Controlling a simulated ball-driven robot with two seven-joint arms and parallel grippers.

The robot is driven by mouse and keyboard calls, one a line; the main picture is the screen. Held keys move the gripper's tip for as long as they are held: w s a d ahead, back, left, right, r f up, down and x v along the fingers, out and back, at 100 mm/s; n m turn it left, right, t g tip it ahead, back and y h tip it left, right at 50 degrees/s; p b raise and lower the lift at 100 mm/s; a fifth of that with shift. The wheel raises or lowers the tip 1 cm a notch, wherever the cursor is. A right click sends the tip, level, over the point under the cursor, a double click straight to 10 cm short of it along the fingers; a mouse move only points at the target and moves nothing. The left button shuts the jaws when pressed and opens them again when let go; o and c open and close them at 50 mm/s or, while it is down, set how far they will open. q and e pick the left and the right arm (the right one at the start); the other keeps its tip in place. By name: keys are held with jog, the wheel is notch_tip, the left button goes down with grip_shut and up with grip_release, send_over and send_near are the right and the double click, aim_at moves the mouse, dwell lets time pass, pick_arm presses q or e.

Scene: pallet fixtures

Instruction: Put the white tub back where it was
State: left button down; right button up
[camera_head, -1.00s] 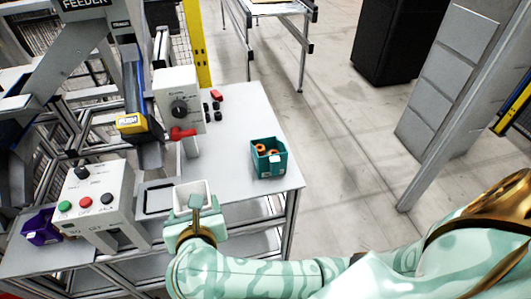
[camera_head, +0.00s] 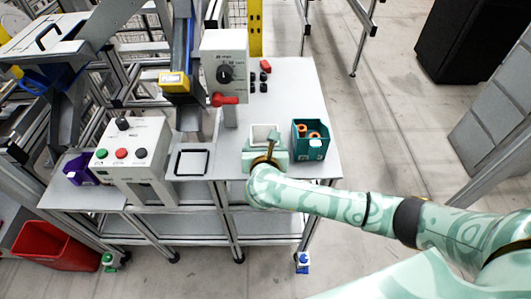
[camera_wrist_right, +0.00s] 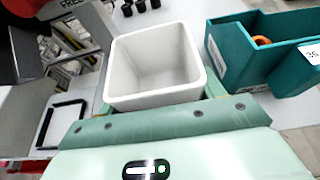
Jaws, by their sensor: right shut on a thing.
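The white tub (camera_head: 265,132) is a square, open-topped, empty container, upright just left of the teal bin (camera_head: 310,143). My right gripper (camera_head: 266,150) is shut on the tub's near side. In the right wrist view the empty tub (camera_wrist_right: 155,65) fills the middle, with the green jaw plate across its near side. I cannot tell whether its base touches the table. My left gripper is not in view.
The grey table (camera_head: 288,85) holds a black square frame (camera_head: 192,162), left of the tub. A post with a red-handled switch box (camera_head: 225,75) stands behind. A button box (camera_head: 133,155) and purple bin (camera_head: 78,170) are at left. Small red and black pieces lie at the back.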

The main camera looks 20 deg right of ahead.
jog(key=f, duration=0.3)
jog(key=shift+w+d+f+b, duration=0.3)
jog(key=shift+f+b, duration=0.05)
jog(key=shift+f, duration=0.2)
jog(key=o, duration=1)
jog(key=shift+r, duration=0.3)
jog(key=p+v, duration=0.2)
jog(key=v, duration=1)
